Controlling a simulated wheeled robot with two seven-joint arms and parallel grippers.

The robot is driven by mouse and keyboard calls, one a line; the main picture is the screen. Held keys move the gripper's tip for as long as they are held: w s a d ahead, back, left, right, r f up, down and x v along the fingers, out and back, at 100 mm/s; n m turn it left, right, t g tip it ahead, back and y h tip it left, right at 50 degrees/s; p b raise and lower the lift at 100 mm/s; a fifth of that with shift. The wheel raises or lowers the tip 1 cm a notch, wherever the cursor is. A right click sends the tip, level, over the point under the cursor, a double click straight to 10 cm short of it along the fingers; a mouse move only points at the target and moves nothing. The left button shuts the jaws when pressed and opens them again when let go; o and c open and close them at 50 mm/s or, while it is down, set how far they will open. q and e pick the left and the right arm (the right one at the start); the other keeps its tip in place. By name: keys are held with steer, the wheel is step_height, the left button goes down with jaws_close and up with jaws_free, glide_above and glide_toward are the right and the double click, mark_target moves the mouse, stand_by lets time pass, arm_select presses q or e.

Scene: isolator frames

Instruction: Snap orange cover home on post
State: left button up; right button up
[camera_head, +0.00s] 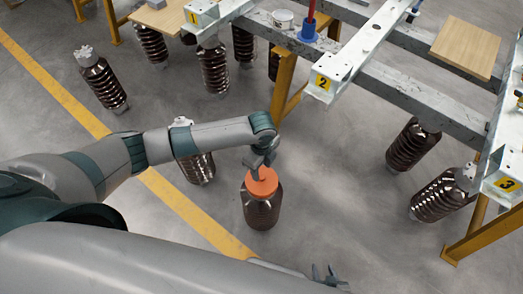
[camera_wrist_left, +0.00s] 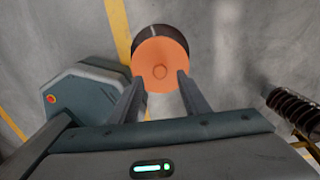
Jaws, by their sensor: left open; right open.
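The orange cover (camera_head: 262,183) sits on top of a brown ribbed post (camera_head: 262,212) that stands upright on the floor. My left gripper (camera_head: 264,160) is just above the cover. In the left wrist view the round orange cover (camera_wrist_left: 160,65) with its small centre knob lies ahead of the open fingers of my left gripper (camera_wrist_left: 158,88). The fingertips overlap its near edge in that view; I cannot tell whether they touch it. The post shows dark behind the cover. My right gripper (camera_head: 328,274) is at the bottom edge of the head view, largely hidden, and empty.
A grey steel frame with a beam marked 2 (camera_head: 324,83) and a beam marked 3 (camera_head: 508,184) crosses the upper right, on yellow legs. Several brown insulators (camera_head: 414,146) stand or lean around. A wooden board (camera_head: 466,47) lies on the frame. Floor right of the post is clear.

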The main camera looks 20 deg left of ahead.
mark_target(262, 177)
arm_select(q)
step_height(262, 177, up, 12)
steer(key=shift+f, duration=0.15)
arm_select(e)
steer(key=shift+w+a+r, duration=0.2)
steer(key=shift+w+r, duration=0.1)
steer(key=shift+w, duration=0.25)
steer(key=shift+s+f, duration=0.15)
steer(key=shift+s, duration=0.2)
arm_select(q)
steer(key=shift+s+d, duration=0.1)
arm_select(e)
steer(key=shift+w+a, duration=0.1)
